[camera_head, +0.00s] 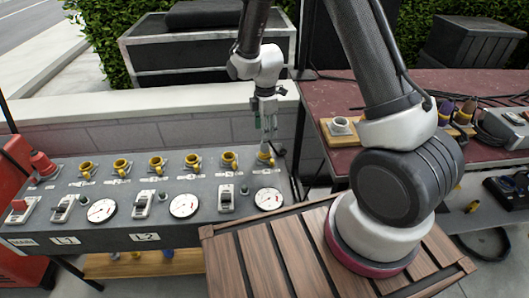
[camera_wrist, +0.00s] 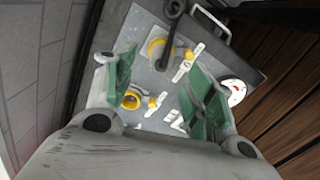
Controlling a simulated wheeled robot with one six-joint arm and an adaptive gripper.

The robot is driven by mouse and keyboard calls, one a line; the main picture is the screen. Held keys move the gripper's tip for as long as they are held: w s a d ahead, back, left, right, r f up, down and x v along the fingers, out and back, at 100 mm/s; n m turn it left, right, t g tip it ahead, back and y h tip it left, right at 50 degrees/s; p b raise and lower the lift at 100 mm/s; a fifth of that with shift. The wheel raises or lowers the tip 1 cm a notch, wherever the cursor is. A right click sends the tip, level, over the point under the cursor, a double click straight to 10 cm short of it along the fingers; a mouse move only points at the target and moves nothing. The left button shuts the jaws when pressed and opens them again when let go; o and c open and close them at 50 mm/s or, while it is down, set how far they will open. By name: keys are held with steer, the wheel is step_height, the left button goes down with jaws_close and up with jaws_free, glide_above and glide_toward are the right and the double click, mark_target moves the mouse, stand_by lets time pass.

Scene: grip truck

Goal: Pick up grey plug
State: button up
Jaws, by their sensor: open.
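A dark grey plug-like piece with a loop at its top (camera_wrist: 171,35) shows in the wrist view, with its lower end at a yellow socket (camera_wrist: 154,47). I cannot tell for sure that it is the grey plug. My gripper (camera_head: 266,122) points down over the rightmost socket of the grey panel (camera_head: 150,177). In the wrist view my gripper (camera_wrist: 162,88) is open, with green pads apart and nothing held between them. The dark piece appears beyond the fingertips. In the head view my gripper partly hides that socket.
The panel bears several yellow sockets, switches and round gauges. A dark red table (camera_head: 325,95) at right holds a wooden block with a pale round fitting (camera_head: 341,126) and coloured plugs (camera_head: 465,112). A slatted wooden top (camera_head: 265,262) lies in front. A low wall (camera_head: 160,98) stands behind.

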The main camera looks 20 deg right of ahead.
mark_target(265, 144)
step_height(265, 144, down, 7)
steer(key=shift+s+a+f, duration=0.15)
steer(key=shift+f, duration=0.05)
steer(key=c, duration=1.2)
